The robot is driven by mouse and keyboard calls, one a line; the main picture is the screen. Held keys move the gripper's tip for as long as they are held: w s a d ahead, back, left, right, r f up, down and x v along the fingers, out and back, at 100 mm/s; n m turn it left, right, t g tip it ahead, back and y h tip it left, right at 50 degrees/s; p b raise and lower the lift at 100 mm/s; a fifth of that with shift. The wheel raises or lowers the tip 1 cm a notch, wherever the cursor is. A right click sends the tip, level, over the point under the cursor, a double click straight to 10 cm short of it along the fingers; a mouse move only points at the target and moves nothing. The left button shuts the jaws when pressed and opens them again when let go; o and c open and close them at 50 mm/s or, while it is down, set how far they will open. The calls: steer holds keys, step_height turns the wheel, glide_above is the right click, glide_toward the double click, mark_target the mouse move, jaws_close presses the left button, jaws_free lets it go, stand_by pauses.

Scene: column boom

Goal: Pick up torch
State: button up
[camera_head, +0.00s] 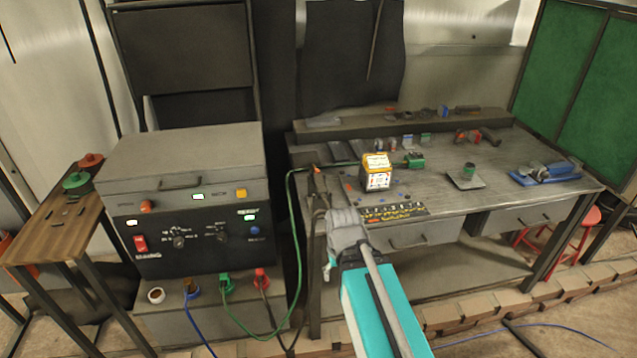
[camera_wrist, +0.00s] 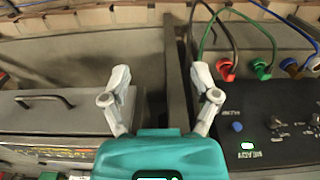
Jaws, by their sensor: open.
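My gripper (camera_wrist: 160,78) is open and empty in the wrist view, its two pale fingers spread wide over the gap between the bench and the black machine. In the head view my teal and grey arm reaches up to the bench's front left corner. No torch can be named with certainty. A red and dark tool (camera_head: 478,136) lies at the back right of the workbench (camera_head: 440,192), well apart from my gripper.
An orange and white box (camera_head: 376,172) stands on the bench near my arm. A metal plate (camera_head: 465,181) and blue vise (camera_head: 546,173) are at right.

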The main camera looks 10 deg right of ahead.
mark_target(318, 178)
steer(key=w+r+t+p, duration=0.4)
steer(key=w+r+p, duration=1.5)
steer(key=w, duration=0.5)
step_height(318, 178, up, 3)
steer(key=shift+f+t+p, duration=0.2)
steer(key=shift+t+p, duration=0.1)
steer(key=shift+p, duration=0.1)
steer(key=shift+w+f, duration=0.1)
steer(key=b+x, duration=0.6)
steer(key=x, duration=0.1)
steer(key=shift+b, duration=0.35)
steer(key=shift+b+x, duration=0.7)
steer(key=shift+x, duration=0.1)
steer(key=shift+f, duration=0.1)
steer(key=shift+b+x, duration=2.35)
steer(key=shift+x, duration=0.15)
jaws_close()
